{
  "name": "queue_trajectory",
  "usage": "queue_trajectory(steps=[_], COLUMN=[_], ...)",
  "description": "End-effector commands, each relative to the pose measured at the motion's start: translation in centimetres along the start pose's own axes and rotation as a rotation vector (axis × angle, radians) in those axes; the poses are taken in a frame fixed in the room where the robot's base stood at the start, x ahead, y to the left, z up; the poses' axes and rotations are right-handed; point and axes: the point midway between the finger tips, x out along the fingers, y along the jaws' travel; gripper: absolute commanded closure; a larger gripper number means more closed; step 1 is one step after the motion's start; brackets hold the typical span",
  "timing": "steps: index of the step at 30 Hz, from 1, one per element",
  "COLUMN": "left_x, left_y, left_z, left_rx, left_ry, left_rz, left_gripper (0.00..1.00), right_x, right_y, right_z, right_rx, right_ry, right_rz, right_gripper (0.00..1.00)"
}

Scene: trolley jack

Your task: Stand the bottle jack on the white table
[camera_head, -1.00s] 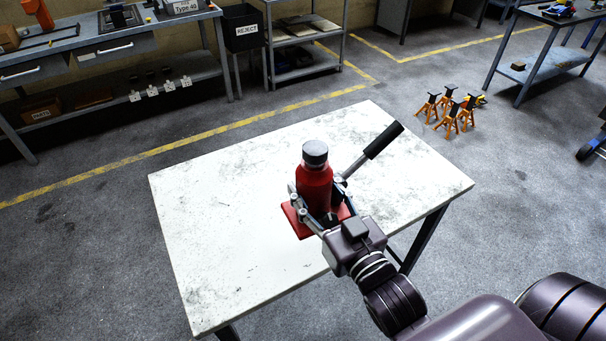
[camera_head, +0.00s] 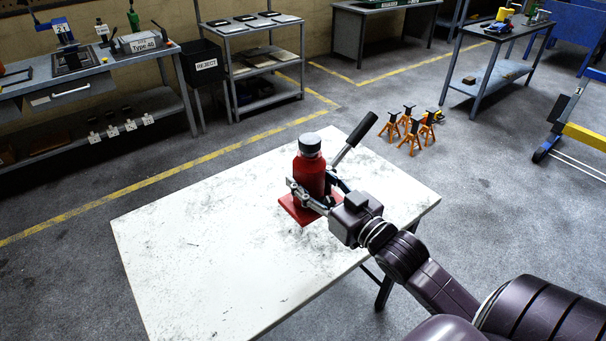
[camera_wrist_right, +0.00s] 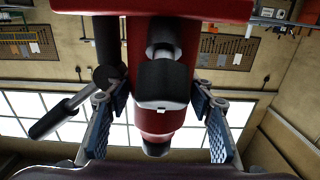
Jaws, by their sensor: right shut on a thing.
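The bottle jack has a red body (camera_head: 311,176), a grey-black cap and a flat red base plate (camera_head: 293,211). It stands upright over the white table (camera_head: 190,260), and its black-gripped handle (camera_head: 354,141) slants up to the right. I cannot tell whether the base touches the tabletop. My right gripper (camera_head: 312,196) is shut on the jack's lower body from the front right. In the right wrist view the picture is upside down, with the jack's red body (camera_wrist_right: 145,45) between the two blue-padded fingers (camera_wrist_right: 158,120). My left gripper is not in view.
The tabletop is otherwise bare, with free room left and in front of the jack. Several orange jack stands (camera_head: 410,130) stand on the floor behind the table. A grey shelf trolley (camera_head: 262,70), a black REJECT bin (camera_head: 205,70) and a workbench (camera_head: 90,85) are farther back.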

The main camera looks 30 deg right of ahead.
Motion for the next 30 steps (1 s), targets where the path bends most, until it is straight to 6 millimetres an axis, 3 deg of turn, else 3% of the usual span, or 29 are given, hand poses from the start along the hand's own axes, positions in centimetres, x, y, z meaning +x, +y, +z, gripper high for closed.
queue_trajectory(steps=[12, 30], left_x=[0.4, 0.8], left_y=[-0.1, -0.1], left_z=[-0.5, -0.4], left_rx=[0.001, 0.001], left_ry=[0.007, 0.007], left_rz=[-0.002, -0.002], left_gripper=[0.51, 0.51], right_x=[0.1, 0.2], right_y=[0.0, 0.0], right_z=[8.1, 13.8], right_rx=[-0.004, -0.005], right_ry=[0.017, 0.019], right_rz=[-0.001, -0.002], right_gripper=[1.00, 1.00])
